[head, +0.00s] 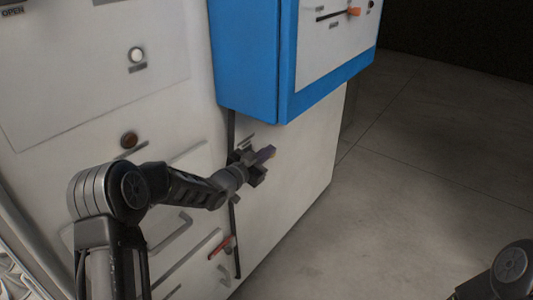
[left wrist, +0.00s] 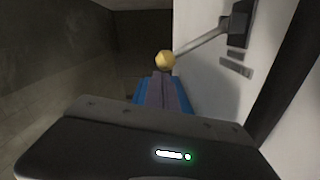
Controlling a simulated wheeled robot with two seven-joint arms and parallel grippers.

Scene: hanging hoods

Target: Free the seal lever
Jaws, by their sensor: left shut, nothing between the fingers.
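A lever with a yellow ball knob (left wrist: 165,60) shows in the left wrist view. Its grey rod (left wrist: 203,40) slants up to the right to a dark bracket (left wrist: 239,25) on the pale panel. My left gripper (head: 267,153) is shut and empty, pointing right along the lower white panel, below the blue box. In the left wrist view its closed fingers (left wrist: 160,92) end just below the knob. I cannot tell whether they touch it. In the head view the gripper hides most of this lever. My right gripper is out of view.
The blue box (head: 247,60) overhangs just above my left gripper and carries a slider with an orange knob (head: 353,11). A red-handled lever (head: 221,246) sits lower on the cabinet near grey handles. The floor (head: 420,170) to the right is clear.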

